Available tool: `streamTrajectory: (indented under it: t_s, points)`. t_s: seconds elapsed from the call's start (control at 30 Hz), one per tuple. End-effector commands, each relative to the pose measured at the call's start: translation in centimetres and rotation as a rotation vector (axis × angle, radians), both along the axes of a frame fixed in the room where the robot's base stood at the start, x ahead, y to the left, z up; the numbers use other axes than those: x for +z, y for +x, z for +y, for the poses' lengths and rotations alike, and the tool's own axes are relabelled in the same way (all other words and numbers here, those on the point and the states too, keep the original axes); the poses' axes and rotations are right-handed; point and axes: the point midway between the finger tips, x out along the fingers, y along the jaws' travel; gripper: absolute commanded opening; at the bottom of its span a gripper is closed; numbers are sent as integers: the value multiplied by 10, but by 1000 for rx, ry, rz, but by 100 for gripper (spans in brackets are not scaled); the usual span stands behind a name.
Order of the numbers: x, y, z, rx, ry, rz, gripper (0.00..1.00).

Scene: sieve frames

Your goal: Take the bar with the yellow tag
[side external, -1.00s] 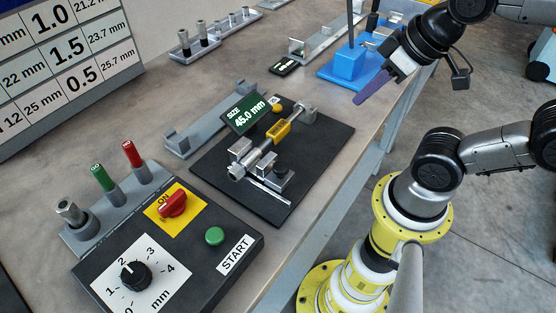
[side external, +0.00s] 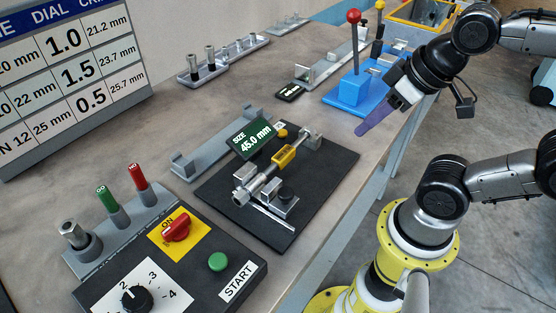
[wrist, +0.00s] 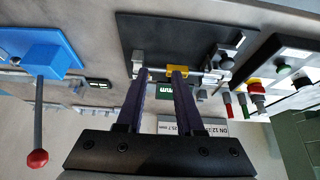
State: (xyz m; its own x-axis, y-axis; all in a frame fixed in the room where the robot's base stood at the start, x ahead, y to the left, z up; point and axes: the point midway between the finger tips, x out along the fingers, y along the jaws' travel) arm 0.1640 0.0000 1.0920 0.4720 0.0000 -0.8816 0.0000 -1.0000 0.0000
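A metal bar with a yellow tag (side external: 284,157) lies across a black-based fixture with a green display reading 45.0 mm (side external: 252,138). Its yellow tag also shows in the wrist view (wrist: 177,70), beyond the fingertips. My gripper (side external: 361,130) is in the air to the right of the fixture in the side view, with purple fingers pointing down and left. In the wrist view my gripper (wrist: 160,74) has its two fingers apart, with nothing held between them. The side view does not separate the two fingers clearly.
A control box with a red switch (side external: 176,228) and green button (side external: 218,262) stands in front of the fixture. A grey cradle (side external: 215,145) lies behind it. A blue block (side external: 352,92) with a red-knobbed lever (side external: 354,16) stands upright near the arm.

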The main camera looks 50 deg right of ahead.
Motion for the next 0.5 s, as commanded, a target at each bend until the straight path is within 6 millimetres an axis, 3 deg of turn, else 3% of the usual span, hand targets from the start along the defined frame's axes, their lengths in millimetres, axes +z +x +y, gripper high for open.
streamTrajectory:
  t_s: [0.03,0.17,0.5]
  points:
    - [0,0,0,0,0,0,47]
    - [0,0,0,0,0,0,69]
    - [0,0,0,-23,12,1,69]
